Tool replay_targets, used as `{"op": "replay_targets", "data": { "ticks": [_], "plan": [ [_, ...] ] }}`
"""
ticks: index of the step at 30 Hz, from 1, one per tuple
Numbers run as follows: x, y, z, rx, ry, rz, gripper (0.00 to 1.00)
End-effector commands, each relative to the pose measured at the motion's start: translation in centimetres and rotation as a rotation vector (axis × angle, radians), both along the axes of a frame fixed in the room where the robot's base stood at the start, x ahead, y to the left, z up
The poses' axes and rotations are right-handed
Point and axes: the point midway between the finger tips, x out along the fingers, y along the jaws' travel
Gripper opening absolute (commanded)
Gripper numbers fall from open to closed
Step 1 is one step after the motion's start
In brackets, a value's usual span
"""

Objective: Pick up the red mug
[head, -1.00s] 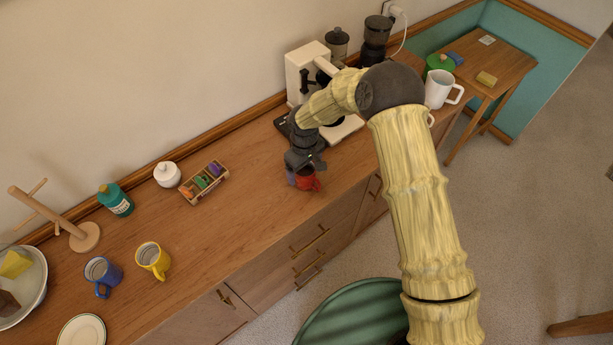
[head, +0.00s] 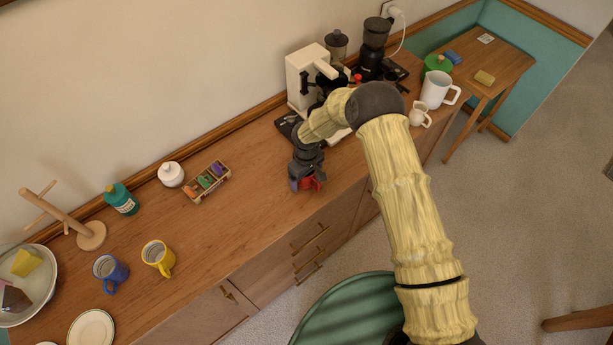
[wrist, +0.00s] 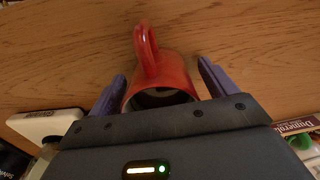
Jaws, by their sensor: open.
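The red mug (wrist: 170,75) stands on the wooden counter in the wrist view, its handle toward the top of the picture. My gripper (wrist: 160,80) is open, with one purple finger on each side of the mug and a gap on both sides. The near part of the mug's rim is hidden by the gripper body. In the head view, my gripper (head: 307,184) is low over the counter's front part, and only a little of the red mug (head: 309,183) shows beneath it.
A white coffee machine (head: 307,75) stands behind my gripper. A yellow mug (head: 158,256) and a blue mug (head: 110,270) stand farther left. The counter (head: 245,225) between is clear.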

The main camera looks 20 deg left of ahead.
Motion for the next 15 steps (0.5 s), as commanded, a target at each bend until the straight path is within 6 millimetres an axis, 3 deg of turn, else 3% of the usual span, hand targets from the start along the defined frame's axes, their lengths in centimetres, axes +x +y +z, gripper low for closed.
{"op": "replay_targets", "data": {
  "ticks": [6,15],
  "plan": [
    [-0.01,0.0,0.03,0.0,0.0,0.0,0.82],
    [0.02,0.05,0.1,0.001,0.0,0.0,0.26]
  ]
}}
